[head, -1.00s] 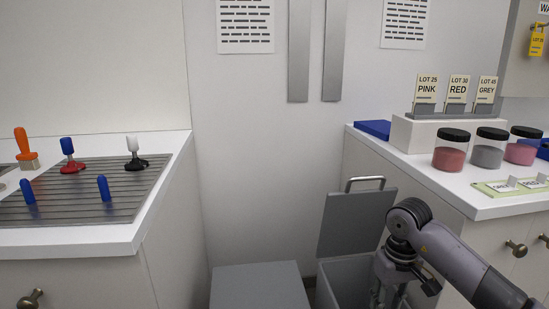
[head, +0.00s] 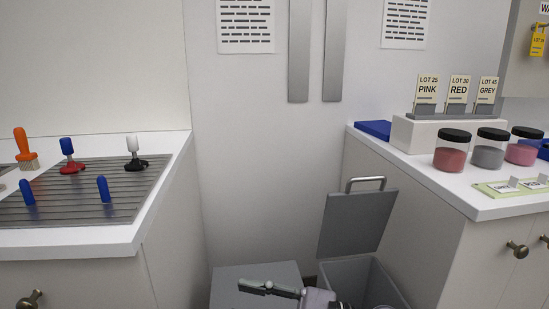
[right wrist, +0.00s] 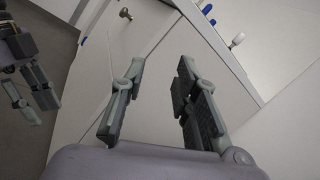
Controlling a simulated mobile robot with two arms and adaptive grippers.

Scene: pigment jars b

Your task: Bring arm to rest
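My right gripper (head: 270,288) shows low at the bottom middle of the head view, pointing left in front of the grey bins, with its arm partly cut off by the frame. In the right wrist view its two dark fingers (right wrist: 161,68) stand apart with nothing between them, so it is open and empty. Dark jointed gripper parts, seemingly my left gripper (right wrist: 35,88), show at the left edge of the right wrist view; whether they are open or shut is unclear. The left gripper is not in the head view.
A lidded grey bin (head: 256,283) and an open grey bin (head: 392,290) stand between the counters. The right counter (head: 470,205) holds jars (head: 452,150) and lot cards. The left counter (head: 95,240) holds stamps and blue pegs on a ribbed mat (head: 120,205).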

